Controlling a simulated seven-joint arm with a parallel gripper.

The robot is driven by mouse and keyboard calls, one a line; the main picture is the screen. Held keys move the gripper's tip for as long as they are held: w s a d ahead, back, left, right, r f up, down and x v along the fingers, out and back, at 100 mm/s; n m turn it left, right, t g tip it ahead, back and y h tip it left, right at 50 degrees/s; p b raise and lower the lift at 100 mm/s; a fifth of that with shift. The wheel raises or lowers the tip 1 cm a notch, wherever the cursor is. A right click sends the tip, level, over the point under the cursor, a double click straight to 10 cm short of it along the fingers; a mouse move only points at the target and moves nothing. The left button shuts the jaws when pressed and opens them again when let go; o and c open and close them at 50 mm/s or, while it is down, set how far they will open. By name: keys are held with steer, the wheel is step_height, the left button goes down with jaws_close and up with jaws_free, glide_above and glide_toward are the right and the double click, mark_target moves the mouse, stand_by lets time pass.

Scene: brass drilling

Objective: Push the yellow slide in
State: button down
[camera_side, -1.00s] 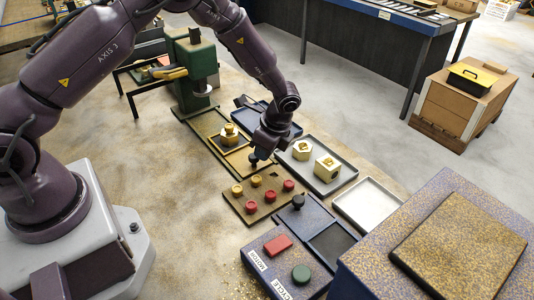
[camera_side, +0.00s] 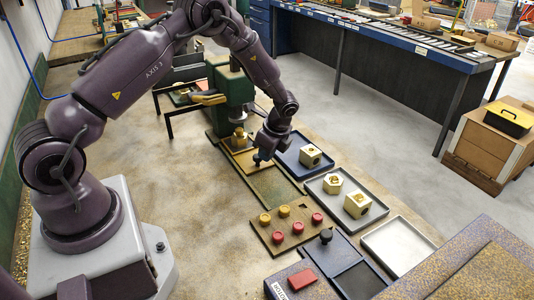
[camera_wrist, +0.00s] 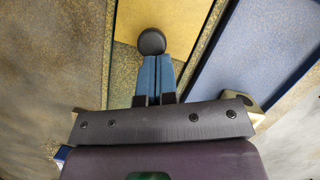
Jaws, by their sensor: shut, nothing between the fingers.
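The yellow slide (camera_side: 238,157) lies on a green track in front of the green drill press, carrying a brass piece (camera_side: 239,138) below the press head. In the wrist view its flat yellow face (camera_wrist: 182,24) fills the top middle, with a round black knob (camera_wrist: 151,41) near its front edge. My gripper (camera_side: 261,160) is at the slide's front end, low over the track. In the wrist view its blue fingers (camera_wrist: 154,62) are together and empty, their tips right at the knob. Whether they touch it I cannot tell.
A blue tray (camera_side: 290,146) with one pale block lies right of the slide. A grey tray (camera_side: 335,206) holds two more blocks. A board of red and yellow buttons (camera_side: 284,238) lies in front. The track's front part (camera_side: 275,190) is bare.

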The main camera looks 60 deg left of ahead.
steer(key=d, duration=0.1)
steer(key=w+d, duration=0.2)
steer(key=shift+d+r, duration=0.3)
steer(key=shift+d, duration=0.1)
steer(key=v, duration=0.9)
steer(key=s+d+r+n+t+h, duration=0.1)
steer(key=s+d+r+n+t, duration=0.1)
steer(key=s+r, duration=0.5)
steer(key=s+d+r+n+t+h, duration=0.1)
steer(key=s+d+r+n, duration=0.3)
steer(key=s, duration=0.6)
steer(key=s+d+r+n+t+h, duration=0.1)
steer(key=s+r+n+t, duration=0.3)
steer(key=s+r, duration=0.5)
step_height(320, 180, up, 2)
steer(key=d+n, duration=0.1)
steer(key=n, duration=0.1)
steer(key=shift+d+n, duration=0.3)
steer(key=shift+d, duration=0.1)
